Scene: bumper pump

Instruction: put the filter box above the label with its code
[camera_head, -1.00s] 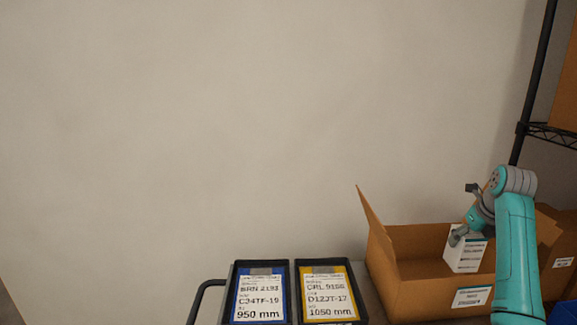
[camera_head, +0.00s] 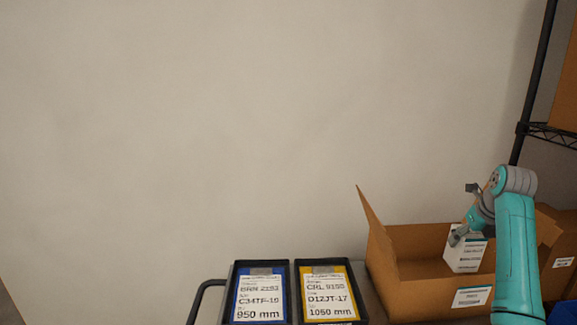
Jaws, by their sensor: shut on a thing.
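My gripper (camera_head: 462,237) is shut on a white filter box (camera_head: 466,252) with a teal band and small print. It holds the box upright at the open cardboard carton, and the box's lower part shows against the carton's inside. The code on the box is too small to read. Two label cards lie at the bottom of the view: one on a blue tray (camera_head: 238,310) reads about C34TF-10 and 950 mm, one on a yellow tray (camera_head: 351,300) reads about D12JT-17 and 1050 mm.
The open cardboard carton (camera_head: 412,299) has a raised left flap and a label on its front. A black handle (camera_head: 207,287) is left of the trays. A dark wire shelf (camera_head: 553,134) stands at right. Another carton (camera_head: 563,262) is behind my arm. The wall behind is bare.

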